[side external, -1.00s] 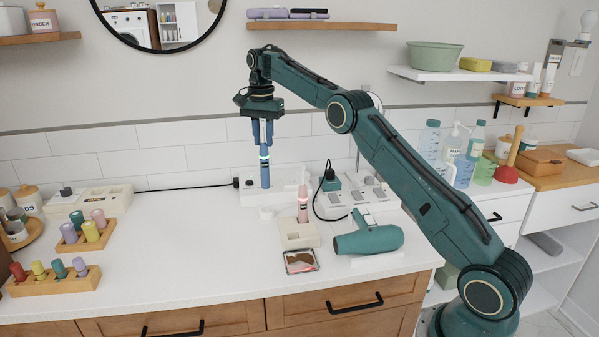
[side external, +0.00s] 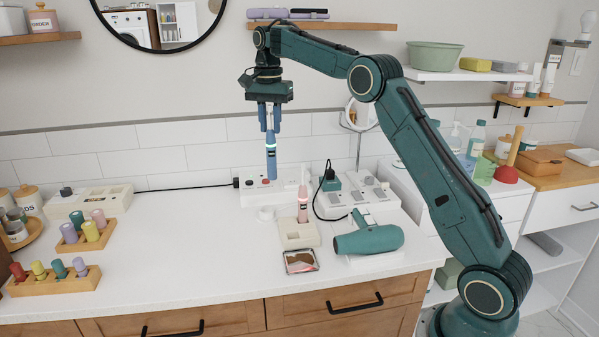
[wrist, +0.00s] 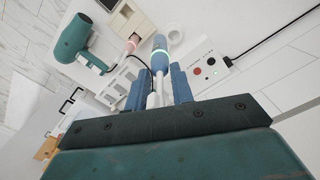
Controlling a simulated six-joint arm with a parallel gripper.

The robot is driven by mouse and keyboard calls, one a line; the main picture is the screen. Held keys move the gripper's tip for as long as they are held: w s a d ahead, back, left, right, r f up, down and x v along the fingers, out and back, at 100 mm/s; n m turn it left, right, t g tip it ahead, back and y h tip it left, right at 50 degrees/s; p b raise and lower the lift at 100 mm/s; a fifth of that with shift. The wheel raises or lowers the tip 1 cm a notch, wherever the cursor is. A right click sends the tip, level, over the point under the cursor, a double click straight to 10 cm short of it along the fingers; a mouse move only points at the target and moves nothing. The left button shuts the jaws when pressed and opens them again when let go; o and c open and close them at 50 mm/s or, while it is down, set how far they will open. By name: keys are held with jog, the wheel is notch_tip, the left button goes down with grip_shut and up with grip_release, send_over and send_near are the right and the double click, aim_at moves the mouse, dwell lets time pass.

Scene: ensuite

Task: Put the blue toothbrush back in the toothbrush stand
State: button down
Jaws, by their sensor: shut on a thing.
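The blue toothbrush (side external: 271,158) hangs upright in my gripper (side external: 269,125), which is shut on its upper part. It is held above the counter. The wrist view also shows the blue toothbrush (wrist: 160,55) between the blue fingers (wrist: 158,90). The toothbrush stand (side external: 299,235) is a cream block on the counter, below and to the right of the held brush. A pink toothbrush (side external: 303,205) stands upright in its back part. The front part of the stand shows an open recess.
A teal hair dryer (side external: 368,240) lies right of the stand, and a small framed tray (side external: 301,261) lies in front. A white power strip (side external: 258,190) and a black cable (side external: 327,215) are behind. The counter to the left is clear up to the peg blocks (side external: 55,283).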

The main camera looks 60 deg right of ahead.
jog(key=s+a+r, duration=0.4)
jog(key=s+r, duration=0.1)
jog(key=s, duration=0.4)
jog(key=shift+s, duration=0.35)
notch_tip(320, 180, down, 20)
dwell(0.9)
jog(key=shift+f, duration=0.1)
jog(key=c, duration=1.2)
grip_release()
